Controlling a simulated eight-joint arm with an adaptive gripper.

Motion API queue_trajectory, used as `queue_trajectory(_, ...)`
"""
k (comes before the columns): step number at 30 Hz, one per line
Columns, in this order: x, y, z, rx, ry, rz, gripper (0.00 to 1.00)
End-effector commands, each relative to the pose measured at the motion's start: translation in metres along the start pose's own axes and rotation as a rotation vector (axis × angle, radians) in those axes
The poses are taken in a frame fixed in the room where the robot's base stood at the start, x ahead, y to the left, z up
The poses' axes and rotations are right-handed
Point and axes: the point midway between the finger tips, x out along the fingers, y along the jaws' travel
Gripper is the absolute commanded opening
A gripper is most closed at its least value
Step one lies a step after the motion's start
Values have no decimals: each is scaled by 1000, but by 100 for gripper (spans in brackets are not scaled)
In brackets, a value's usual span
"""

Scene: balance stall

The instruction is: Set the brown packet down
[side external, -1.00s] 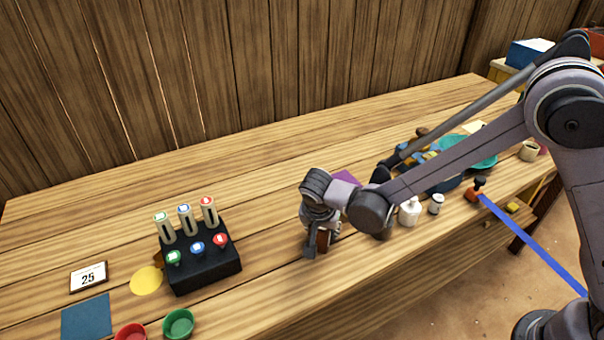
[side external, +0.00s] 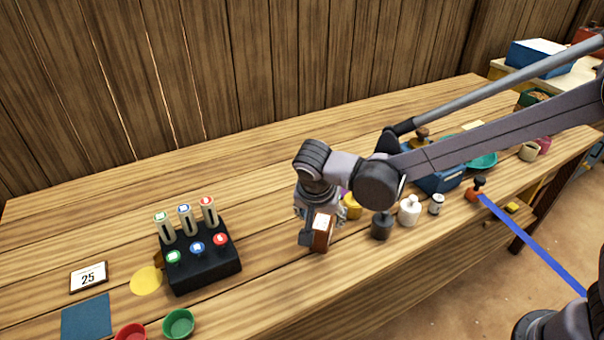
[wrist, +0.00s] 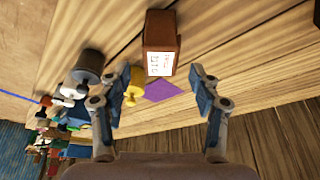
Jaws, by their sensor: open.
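The brown packet (side external: 322,232), a small box with a white label, is by my gripper near the front edge of the table. In the wrist view the brown packet (wrist: 162,42) appears upright on the wood, just beyond my fingertips. My gripper (wrist: 163,76) is open, with a finger to each side and clear space between them. In the side view my gripper (side external: 312,222) partly covers the packet, so contact there cannot be told. A purple patch (wrist: 164,90) lies flat on the table close to the packet.
A black rack (side external: 203,262) with coloured tops stands left. The table behind is clear.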

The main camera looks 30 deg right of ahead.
Motion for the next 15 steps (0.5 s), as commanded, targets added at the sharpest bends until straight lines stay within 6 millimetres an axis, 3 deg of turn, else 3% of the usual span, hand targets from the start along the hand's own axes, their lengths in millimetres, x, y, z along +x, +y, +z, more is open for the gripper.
queue_trajectory(3, -20, 0, 0, 0, 0, 0, 64)
queue_trajectory(10, -38, 2, -1, -3, -1, -2, 64)
queue_trajectory(15, -49, 23, -20, -59, -21, -31, 64)
